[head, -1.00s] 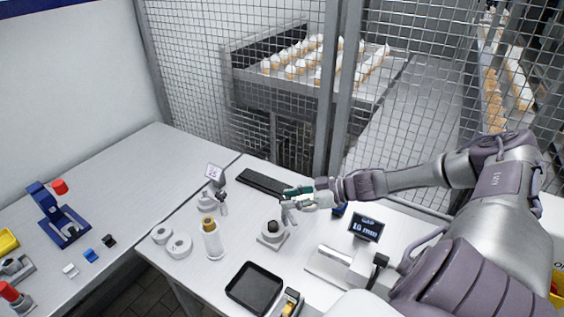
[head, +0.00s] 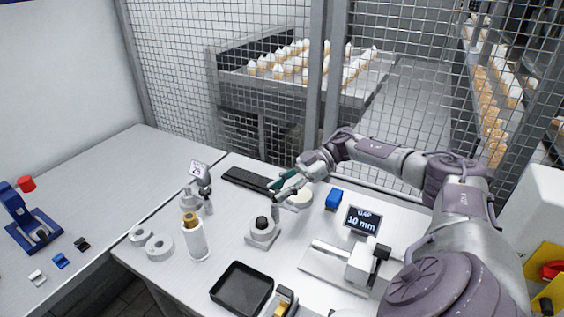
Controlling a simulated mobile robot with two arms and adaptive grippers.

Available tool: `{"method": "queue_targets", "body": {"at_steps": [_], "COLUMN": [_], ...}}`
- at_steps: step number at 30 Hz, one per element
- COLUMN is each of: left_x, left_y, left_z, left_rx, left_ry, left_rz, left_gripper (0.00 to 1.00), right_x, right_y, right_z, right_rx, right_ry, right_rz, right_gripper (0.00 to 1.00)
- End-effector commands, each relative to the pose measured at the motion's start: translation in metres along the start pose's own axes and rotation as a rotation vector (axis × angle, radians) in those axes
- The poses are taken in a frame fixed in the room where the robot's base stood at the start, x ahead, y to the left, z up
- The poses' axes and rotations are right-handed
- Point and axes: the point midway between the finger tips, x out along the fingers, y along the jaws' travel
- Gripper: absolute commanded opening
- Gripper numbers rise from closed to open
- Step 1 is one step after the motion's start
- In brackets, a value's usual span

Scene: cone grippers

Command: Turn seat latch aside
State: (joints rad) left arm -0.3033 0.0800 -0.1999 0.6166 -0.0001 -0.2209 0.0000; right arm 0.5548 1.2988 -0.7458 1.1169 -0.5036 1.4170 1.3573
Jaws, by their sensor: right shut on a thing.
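The seat (head: 261,236) is a grey block with a round top and a black knob (head: 262,222), on the white bench. A small grey upright piece, which looks like the seat latch (head: 276,210), stands at its back right edge. My right gripper (head: 275,189) has teal fingers, reaches in from the right and is just above this piece. It is shut on it, as far as the small view shows; the fingertips partly hide the contact. My left gripper is not in view.
A black tray (head: 242,290) lies in front of the seat, and a white bottle (head: 195,242) stands left. A dark bar (head: 250,180) lies behind. A blue block (head: 334,199), a gap display (head: 363,220) and a gauge (head: 340,268) are to the right. Wire mesh closes off the back.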

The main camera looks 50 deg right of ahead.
Motion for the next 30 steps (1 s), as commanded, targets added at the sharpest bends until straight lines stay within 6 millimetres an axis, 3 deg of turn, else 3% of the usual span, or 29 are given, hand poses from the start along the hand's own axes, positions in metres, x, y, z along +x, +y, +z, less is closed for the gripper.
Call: {"method": "queue_targets", "body": {"at_steps": [14,15,19,30], "left_x": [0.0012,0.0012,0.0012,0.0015], "left_y": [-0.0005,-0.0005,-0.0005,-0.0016], "left_z": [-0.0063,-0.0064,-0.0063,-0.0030], "left_rx": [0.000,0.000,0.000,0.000], "left_ry": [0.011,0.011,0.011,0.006], "left_rz": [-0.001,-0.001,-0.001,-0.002], "left_gripper": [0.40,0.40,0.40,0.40], "right_x": [-0.0005,-0.0005,-0.0004,-0.0057], "right_y": [0.0011,0.0011,0.0008,0.0008], "right_z": [-0.0022,-0.0022,-0.0016,-0.0005], "right_rx": [-0.008,-0.008,-0.007,-0.005], "right_ry": [0.002,0.002,0.001,-0.001], "right_rz": [-0.009,-0.009,-0.010,-0.009], "right_gripper": [0.00,0.39,0.60,0.60]}}
